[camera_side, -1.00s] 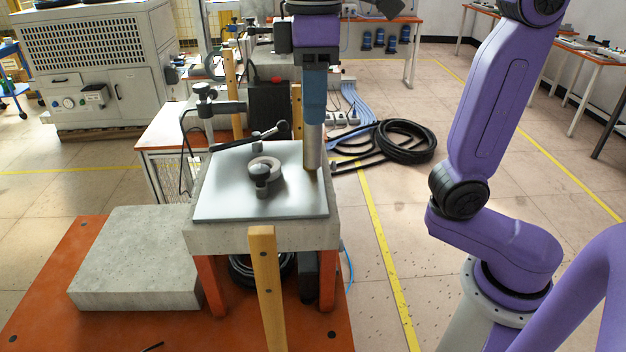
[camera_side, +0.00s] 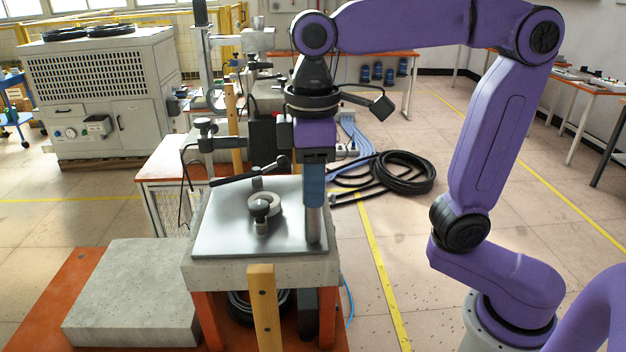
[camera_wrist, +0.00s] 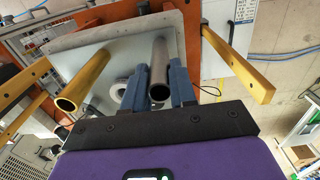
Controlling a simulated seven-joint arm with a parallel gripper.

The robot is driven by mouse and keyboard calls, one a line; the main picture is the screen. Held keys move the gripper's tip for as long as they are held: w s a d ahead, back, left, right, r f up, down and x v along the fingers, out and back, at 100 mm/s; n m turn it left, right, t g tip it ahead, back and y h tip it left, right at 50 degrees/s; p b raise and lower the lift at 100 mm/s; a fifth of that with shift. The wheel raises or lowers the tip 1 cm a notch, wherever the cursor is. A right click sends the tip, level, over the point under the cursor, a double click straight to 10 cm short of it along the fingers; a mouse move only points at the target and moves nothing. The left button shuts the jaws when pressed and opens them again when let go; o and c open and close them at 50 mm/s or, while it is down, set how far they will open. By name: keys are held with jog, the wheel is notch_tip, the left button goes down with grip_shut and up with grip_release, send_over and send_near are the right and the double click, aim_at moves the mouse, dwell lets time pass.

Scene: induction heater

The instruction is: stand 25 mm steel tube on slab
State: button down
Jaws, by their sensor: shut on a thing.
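My gripper (camera_side: 314,198) points down with its two blue fingers at the front right corner of the flat metal plate (camera_side: 222,228) on the pale block. It is shut on a grey steel tube (camera_side: 314,226), held upright. The tube's lower end shows close to the plate surface; I cannot tell whether it touches. In the wrist view the tube (camera_wrist: 161,70) lies between the two fingers, with its hollow end facing the camera. A ring with a dark knobbed clamp (camera_side: 262,207) sits near the plate's middle, left of the tube.
In the wrist view a brass-coloured tube (camera_wrist: 83,89) stands apart from the held one. A wooden post (camera_side: 263,305) rises at the block's front. A pale concrete slab (camera_side: 135,290) lies left on the orange base. A black lever (camera_side: 245,172) crosses the plate's rear.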

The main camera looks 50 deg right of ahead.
jog(key=c, duration=0.9)
grip_release()
jog(key=shift+f, duration=0.1)
notch_tip(320, 180, up, 12)
jog(key=s+d+f+n, duration=0.1)
jog(key=s+d+f, duration=0.3)
jog(key=f, duration=0.4)
jog(key=s+d+f+n, duration=0.1)
jog(key=s+d+f, duration=0.2)
jog(key=f, duration=0.6)
jog(key=s+d+f+n, duration=0.1)
jog(key=s+d+f, duration=0.3)
jog(key=s+f, duration=0.2)
notch_tip(320, 180, down, 2)
jog(key=shift+s+d+f+n, duration=0.15)
jog(key=shift+s+d+n, duration=0.15)
jog(key=shift+s, duration=0.1)
